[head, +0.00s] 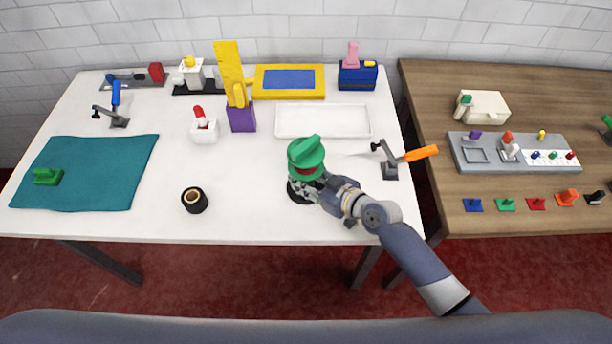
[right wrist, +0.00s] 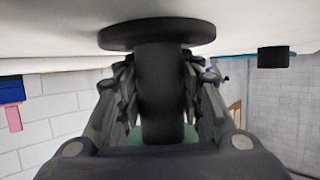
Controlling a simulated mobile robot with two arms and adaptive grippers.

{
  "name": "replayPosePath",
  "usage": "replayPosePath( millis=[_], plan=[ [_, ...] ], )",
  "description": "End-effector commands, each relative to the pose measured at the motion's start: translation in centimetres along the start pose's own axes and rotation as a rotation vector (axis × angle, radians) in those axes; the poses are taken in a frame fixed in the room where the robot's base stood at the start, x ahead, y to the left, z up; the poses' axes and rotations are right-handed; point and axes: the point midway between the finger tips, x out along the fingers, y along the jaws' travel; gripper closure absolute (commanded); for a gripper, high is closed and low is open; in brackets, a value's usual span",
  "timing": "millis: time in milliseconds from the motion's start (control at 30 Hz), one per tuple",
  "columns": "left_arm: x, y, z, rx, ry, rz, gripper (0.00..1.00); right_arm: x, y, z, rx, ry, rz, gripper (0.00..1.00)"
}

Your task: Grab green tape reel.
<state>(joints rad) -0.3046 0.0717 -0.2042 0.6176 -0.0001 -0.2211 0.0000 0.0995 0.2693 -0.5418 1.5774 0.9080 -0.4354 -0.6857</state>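The green tape reel (head: 306,154) stands upright near the middle front of the white table. It has a green top and a black disc-shaped base. My right gripper (head: 312,188) is at the reel's lower part and hides some of it. In the right wrist view, its dark post (right wrist: 160,90) and broad black disc (right wrist: 157,33) show, with the table surface at the top of the picture. My right gripper's fingers (right wrist: 160,75) lie close against both sides of the post and appear shut on it. The disc looks close to the tabletop. My left gripper is not in view.
A black roll (head: 195,200) lies to the left. A clamp with an orange handle (head: 420,153) is right of my gripper. A white tray (head: 322,121) lies behind the reel. A teal mat (head: 100,180) is at the left. A wooden table (head: 500,215) stands right.

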Motion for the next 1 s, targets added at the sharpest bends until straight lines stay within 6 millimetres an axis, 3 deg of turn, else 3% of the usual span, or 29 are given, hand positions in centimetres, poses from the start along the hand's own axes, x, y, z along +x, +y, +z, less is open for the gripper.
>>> replayPosePath(
  millis=[100, 567, 1000],
  plan=[
    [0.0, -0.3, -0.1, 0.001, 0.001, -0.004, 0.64, 0.0, 0.0, 0.0, -0.001, -0.001, 0.000, 1.00],
    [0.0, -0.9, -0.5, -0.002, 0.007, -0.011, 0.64, -0.1, 0.0, -0.4, -0.001, 0.003, 0.000, 1.00],
    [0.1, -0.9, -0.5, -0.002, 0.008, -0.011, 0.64, -1.3, 0.0, -3.3, -0.002, 0.006, 0.001, 1.00]
  ],
)
